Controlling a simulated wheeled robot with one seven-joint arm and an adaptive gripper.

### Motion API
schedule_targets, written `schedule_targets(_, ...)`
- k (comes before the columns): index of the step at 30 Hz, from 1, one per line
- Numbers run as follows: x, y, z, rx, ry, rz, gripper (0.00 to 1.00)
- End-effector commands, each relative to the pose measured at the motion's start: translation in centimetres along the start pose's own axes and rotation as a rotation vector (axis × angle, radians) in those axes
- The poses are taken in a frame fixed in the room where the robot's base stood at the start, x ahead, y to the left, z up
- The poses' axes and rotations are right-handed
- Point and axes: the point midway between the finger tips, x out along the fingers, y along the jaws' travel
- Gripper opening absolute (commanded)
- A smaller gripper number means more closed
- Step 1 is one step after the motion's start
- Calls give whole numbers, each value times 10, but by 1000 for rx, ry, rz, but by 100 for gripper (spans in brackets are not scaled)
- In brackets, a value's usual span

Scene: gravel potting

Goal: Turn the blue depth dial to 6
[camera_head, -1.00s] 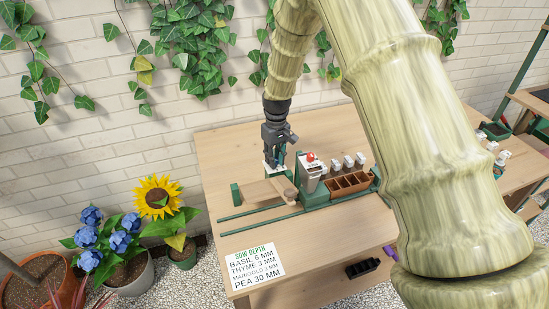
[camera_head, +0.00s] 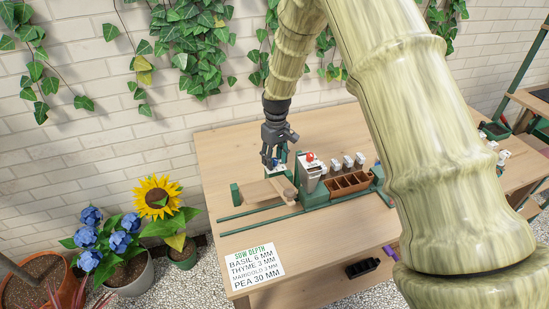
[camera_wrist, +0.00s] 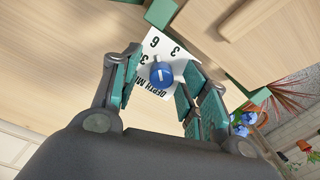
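The blue depth dial (camera_wrist: 161,73) sits on a white plate (camera_wrist: 153,45) printed with "DEPTH MM", a 6, a 3 and another number partly hidden. A small white mark shows on the dial; I cannot tell for sure which number it points at. In the wrist view my gripper (camera_wrist: 162,84) is open, with green-padded fingers on both sides of the dial and a visible gap to it. In the head view my gripper (camera_head: 272,157) hangs above the dial, which is mostly hidden behind the fingers there.
A green and white machine with a red-topped hopper (camera_head: 311,170) stands right beside my gripper, with a brown compartment tray (camera_head: 349,184) further right. A wooden block (camera_head: 262,192) and green rails lie in front. The "SOW DEPTH" card (camera_head: 253,266) reads basil 6 mm.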

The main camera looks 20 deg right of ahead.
Motion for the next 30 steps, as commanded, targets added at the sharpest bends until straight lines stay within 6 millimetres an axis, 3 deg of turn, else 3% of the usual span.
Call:
schedule_targets(10,-12,0,0,0,1,0,44)
schedule_targets(24,-92,0,0,1,2,0,44)
schedule_targets(30,-113,0,0,0,1,0,44)
